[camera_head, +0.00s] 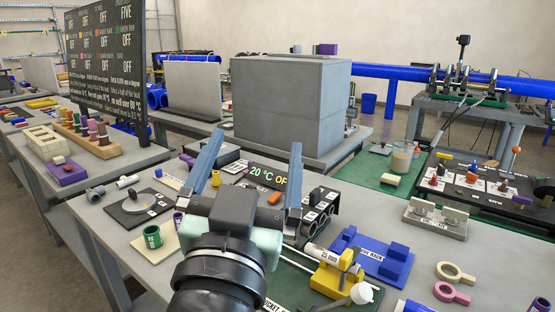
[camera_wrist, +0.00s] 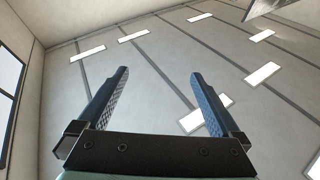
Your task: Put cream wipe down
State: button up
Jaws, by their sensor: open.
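My gripper (camera_head: 256,143) is open and empty in the head view, its two blue-grey fingers pointing up above the near bench. The wrist view also shows the open gripper (camera_wrist: 159,74), with only ceiling and lights between and beyond the fingers. A small cream block (camera_head: 390,180), which looks like the cream wipe, lies on the green mat (camera_head: 352,171) at the right, next to a cream-filled jar (camera_head: 401,158). It is well apart from my gripper. I cannot tell for certain that it is the wipe.
A large grey box (camera_head: 291,105) stands behind my gripper. A black sign (camera_head: 105,60) stands at the left.

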jog(key=s+d+r+n+t+y, duration=0.1)
jog(key=s+r+t, duration=0.2)
jog(key=s+r, duration=0.2)
jog(key=s+d+r+n+t+y, duration=0.1)
jog(key=s+r, duration=0.4)
jog(key=r, duration=0.5)
jog(key=shift+d+r+n+t+y, duration=0.2)
jog(key=shift+d+n+t+y, duration=0.15)
jog(key=shift+n+t, duration=0.45)
notch_tip(320, 180, up, 15)
jog(key=p, duration=1.5)
